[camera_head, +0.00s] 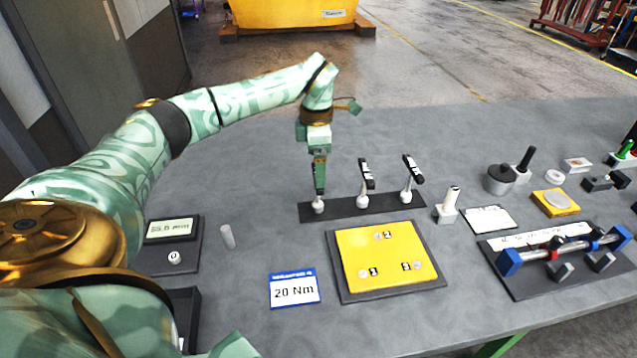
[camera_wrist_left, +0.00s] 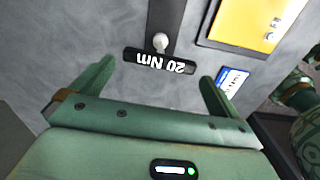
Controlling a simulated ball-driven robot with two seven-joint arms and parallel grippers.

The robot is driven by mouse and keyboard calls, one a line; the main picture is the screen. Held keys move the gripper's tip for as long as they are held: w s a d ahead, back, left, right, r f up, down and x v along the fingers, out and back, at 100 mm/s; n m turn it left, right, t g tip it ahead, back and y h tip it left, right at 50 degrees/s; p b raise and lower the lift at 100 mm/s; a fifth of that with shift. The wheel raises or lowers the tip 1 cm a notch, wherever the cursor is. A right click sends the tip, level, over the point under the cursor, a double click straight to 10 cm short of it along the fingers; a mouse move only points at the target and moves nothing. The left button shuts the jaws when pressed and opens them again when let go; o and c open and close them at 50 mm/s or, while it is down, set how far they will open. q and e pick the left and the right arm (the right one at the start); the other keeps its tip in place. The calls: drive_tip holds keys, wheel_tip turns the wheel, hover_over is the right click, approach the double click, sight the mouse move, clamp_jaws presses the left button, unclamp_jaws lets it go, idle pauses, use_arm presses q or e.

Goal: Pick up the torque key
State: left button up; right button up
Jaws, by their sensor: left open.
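A torque key (camera_wrist_left: 158,60) has a black crossbar marked "20 Nm" and a pale round stem. It stands at the left end of a dark rack (camera_head: 340,208), which also shows in the left wrist view (camera_wrist_left: 167,14). Two similar keys (camera_head: 364,185) (camera_head: 408,185) stand further right on the rack. My left gripper (camera_head: 319,180) is over the leftmost key and hides most of it in the head view. In the left wrist view its fingers (camera_wrist_left: 155,80) are apart, and the crossbar lies between and just beyond them. I see no contact.
A card reading "20 Nm" (camera_head: 294,290) lies in front of the rack. A yellow board (camera_head: 350,250) lies to its right. A small grey cylinder (camera_head: 227,237) and a display box (camera_head: 170,230) stand left. Fixtures such as a blue-ended clamp (camera_head: 508,262) crowd the right.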

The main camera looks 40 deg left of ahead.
sight(318, 193)
use_arm(q)
wheel_tip(318, 193, down, 5)
drive_tip(key=shift+d+r+b, duration=0.1)
drive_tip(key=shift+r+b, duration=0.05)
drive_tip(key=shift+b, duration=0.45)
drive_tip(key=shift+f, duration=0.4)
drive_tip(key=shift+r, duration=0.1)
drive_tip(key=c, duration=0.8)
